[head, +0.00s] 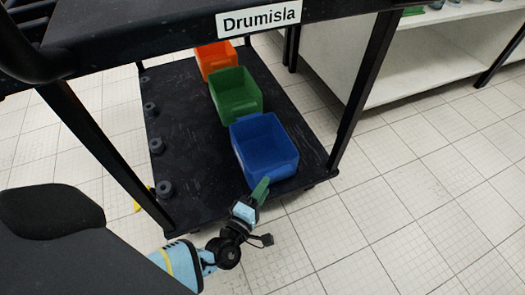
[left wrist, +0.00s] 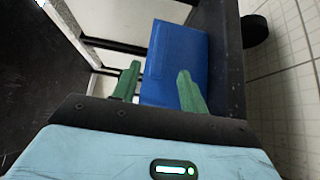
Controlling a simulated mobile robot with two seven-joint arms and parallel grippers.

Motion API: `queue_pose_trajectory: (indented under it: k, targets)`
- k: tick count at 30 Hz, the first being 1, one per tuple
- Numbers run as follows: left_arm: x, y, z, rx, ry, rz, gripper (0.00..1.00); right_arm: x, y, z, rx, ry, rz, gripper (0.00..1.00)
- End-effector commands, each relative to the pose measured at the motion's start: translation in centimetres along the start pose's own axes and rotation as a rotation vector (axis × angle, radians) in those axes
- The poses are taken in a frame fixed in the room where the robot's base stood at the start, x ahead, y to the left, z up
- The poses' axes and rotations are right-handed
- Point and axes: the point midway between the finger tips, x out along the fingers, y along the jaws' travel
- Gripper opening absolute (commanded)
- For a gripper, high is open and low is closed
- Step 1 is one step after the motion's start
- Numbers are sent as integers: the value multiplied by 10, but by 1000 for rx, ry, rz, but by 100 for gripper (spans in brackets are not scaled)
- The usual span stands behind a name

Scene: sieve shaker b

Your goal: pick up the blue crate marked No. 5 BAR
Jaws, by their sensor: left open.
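A blue crate (head: 264,148) stands open-topped on the lower shelf of a black cart, at the front right of a row of crates. No marking on it is readable. My left gripper (head: 262,188) is at the near side of the blue crate, low by the shelf edge. In the left wrist view its two green fingers (left wrist: 156,90) are apart, with the blue crate (left wrist: 172,62) showing between and beyond them. I cannot tell whether a finger touches the crate. My right gripper is not in view.
A green crate (head: 235,97) and an orange crate (head: 215,59) stand behind the blue one on the black lower shelf (head: 190,165). The upper shelf, with a Drumisla label (head: 259,19), overhangs them. A cart post (head: 364,90) stands right. Tiled floor is clear at right.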

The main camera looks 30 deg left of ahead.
Motion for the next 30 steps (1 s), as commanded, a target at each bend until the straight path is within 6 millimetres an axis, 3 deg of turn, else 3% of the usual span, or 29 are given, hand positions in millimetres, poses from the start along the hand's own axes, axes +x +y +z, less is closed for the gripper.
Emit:
queue_pose_trajectory:
  k: [11, 19, 28, 30]
  targets:
    - [46, 2, 9, 0, 0, 2, 44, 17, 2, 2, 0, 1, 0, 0]
    - [49, 3, 9, 0, 0, 1, 42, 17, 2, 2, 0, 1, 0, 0]
    - [49, 3, 9, 0, 0, 1, 3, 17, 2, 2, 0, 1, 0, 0]
    - [49, 3, 9, 0, 0, 1, 0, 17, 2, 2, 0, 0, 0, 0]
